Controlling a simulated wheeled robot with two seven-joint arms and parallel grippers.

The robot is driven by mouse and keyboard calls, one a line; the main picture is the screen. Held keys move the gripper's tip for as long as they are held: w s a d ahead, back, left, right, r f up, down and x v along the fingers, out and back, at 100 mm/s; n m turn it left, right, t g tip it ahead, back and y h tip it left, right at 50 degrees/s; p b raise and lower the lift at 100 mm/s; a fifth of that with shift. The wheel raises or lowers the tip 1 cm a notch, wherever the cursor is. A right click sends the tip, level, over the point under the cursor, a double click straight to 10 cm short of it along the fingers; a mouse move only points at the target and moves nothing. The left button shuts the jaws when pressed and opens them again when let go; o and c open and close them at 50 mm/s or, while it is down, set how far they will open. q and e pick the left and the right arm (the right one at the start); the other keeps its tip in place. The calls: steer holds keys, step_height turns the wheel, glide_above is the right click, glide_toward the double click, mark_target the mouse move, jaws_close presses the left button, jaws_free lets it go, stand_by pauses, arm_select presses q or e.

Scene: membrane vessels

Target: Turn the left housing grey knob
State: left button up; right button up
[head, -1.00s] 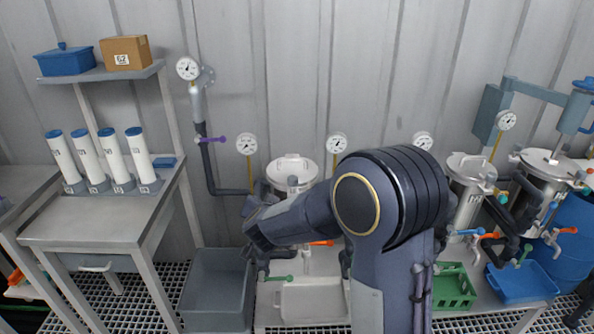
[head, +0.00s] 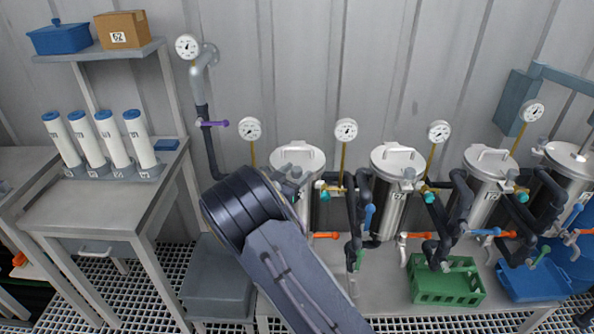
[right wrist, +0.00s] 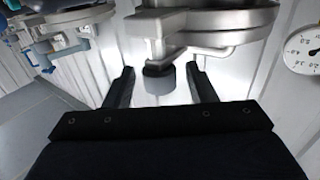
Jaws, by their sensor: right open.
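The left housing (head: 299,157) is the leftmost steel vessel on the bench in the head view, with a domed lid and a top handle. My right arm crosses in front of it and hides much of its front and left side. In the right wrist view a dark grey knob (right wrist: 159,80) hangs below a metal clamp bracket (right wrist: 168,45) at the vessel's rim. My right gripper (right wrist: 160,70) is open, with one finger on each side of the knob and a visible gap to both. My left gripper is out of view.
More steel housings (head: 397,172) with gauges, dark pipes and coloured valve handles stand to the right. A green crate (head: 447,288) and a blue tray (head: 528,284) are in front of them. A grey bin (head: 215,290) and a table with white cartridges (head: 140,138) are at left.

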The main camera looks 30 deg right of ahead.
steer(key=shift+w+d, duration=0.2)
steer(key=shift+d, duration=0.25)
steer(key=shift+c, duration=0.4)
